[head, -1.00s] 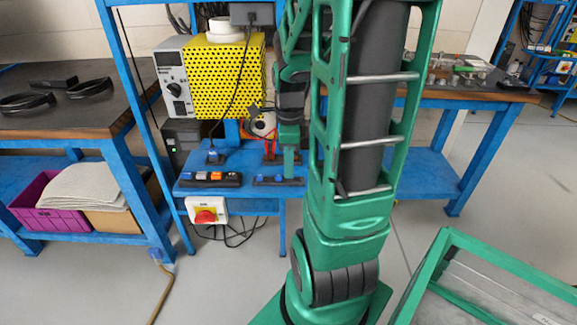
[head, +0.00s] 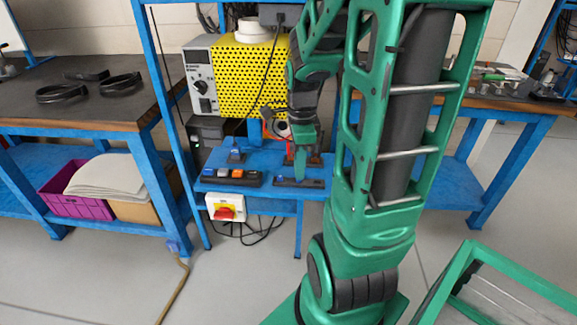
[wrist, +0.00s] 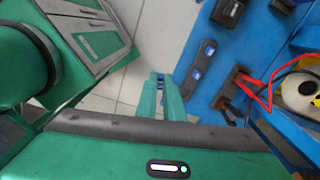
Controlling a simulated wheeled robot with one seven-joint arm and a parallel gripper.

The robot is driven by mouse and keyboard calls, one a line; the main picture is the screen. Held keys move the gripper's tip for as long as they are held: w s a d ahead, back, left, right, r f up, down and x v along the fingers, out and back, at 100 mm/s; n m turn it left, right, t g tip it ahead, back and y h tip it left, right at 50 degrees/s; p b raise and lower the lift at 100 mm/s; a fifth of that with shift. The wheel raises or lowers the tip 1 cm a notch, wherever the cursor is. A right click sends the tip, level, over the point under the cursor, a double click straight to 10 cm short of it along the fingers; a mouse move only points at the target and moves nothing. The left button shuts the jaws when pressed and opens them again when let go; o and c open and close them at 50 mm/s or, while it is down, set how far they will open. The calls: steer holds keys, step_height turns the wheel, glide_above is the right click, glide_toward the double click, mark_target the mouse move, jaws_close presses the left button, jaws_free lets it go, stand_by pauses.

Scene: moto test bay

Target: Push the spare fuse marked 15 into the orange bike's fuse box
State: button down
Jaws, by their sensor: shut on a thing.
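My gripper (wrist: 161,95) is shut on a small blue piece (wrist: 160,82) at its fingertips; no number on it can be read. In the wrist view the fingers appear left of a dark strip (wrist: 201,63) with blue inserts on the blue shelf. In the head view my gripper (head: 302,174) points down in front of a low dark strip (head: 283,181), covering part of it. I cannot tell whether the piece touches anything. Another dark strip with orange and blue parts (head: 232,176) lies to the left. No label shows which one is the orange bike's fuse box.
A dark block with red leads (wrist: 260,88) stands right of the strip. Behind are a yellow perforated box (head: 245,80) and a grey instrument (head: 202,80). A red-knobbed switch (head: 226,208) hangs under the blue shelf (head: 212,188). Benches stand on both sides.

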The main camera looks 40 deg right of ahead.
steer(key=w+a+f+n, duration=0.2)
steer(key=w+a+n, duration=0.1)
steer(key=w+n, duration=0.3)
steer(key=w+a+f+n, duration=0.3)
steer(key=w+a+n, duration=0.1)
steer(key=w+n, duration=0.2)
steer(key=w+a+f+n, duration=0.2)
steer(key=w+a+n, duration=0.2)
steer(key=w+n, duration=0.3)
steer(key=shift+a+f+n, duration=0.25)
steer(key=shift+f+n, duration=0.05)
steer(key=w+a+f+n, duration=0.1)
steer(key=n, duration=0.1)
steer(key=w+a+f+n, duration=0.1)
steer(key=a, duration=0.1)
steer(key=w+a+f+n, duration=0.1)
steer(key=w+a+n, duration=0.1)
steer(key=shift+a+n, duration=0.2)
steer(key=shift+n, duration=0.1)
steer(key=shift+w+a+f, duration=0.15)
steer(key=shift+w+a, duration=0.05)
steer(key=shift+a, duration=0.05)
